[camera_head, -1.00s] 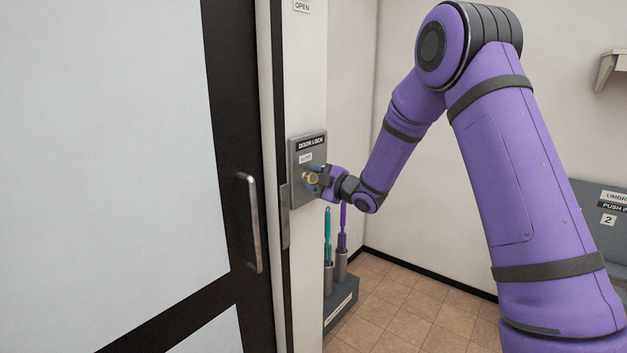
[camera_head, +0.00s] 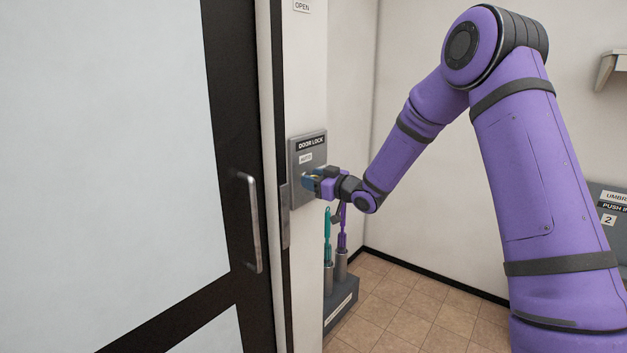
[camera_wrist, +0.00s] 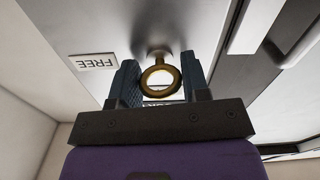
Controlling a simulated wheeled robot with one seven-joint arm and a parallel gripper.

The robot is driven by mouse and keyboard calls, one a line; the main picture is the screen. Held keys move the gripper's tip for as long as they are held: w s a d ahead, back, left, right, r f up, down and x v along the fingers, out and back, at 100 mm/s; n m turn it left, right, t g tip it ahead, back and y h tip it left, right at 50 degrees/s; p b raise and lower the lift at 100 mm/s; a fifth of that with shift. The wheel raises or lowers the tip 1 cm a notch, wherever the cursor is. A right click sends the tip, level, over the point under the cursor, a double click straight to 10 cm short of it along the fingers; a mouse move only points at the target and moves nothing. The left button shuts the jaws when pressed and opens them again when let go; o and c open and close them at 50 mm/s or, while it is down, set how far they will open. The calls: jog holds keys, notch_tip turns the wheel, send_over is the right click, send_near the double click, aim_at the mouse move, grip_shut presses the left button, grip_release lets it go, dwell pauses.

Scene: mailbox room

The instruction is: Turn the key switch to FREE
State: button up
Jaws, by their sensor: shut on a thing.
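The grey door lock panel (camera_head: 319,158) is on the white wall post beside the door. It carries a DOOR LOCK sign and a small label (camera_head: 306,158) that seems to read AUTO. My gripper (camera_head: 311,182) is at the panel and hides most of the key switch. In the wrist view my gripper (camera_wrist: 159,66) has its two dark blue fingers on either side of the brass ring-shaped key (camera_wrist: 147,84), shut on it. The key's stem meets the panel. A FREE label (camera_wrist: 93,62) shows upside down, left of the fingers.
The dark-framed door (camera_head: 240,130) with a metal handle (camera_head: 252,222) is just left of the panel. Below the panel, a teal umbrella (camera_head: 327,236) and a purple umbrella (camera_head: 342,230) stand in a grey holder (camera_head: 341,302). Tiled floor to the right is bare.

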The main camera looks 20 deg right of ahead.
jog(key=shift+f+m, duration=0.1)
jog(key=shift+m, duration=0.5)
jog(key=o, duration=0.9)
jog(key=v, duration=1.1)
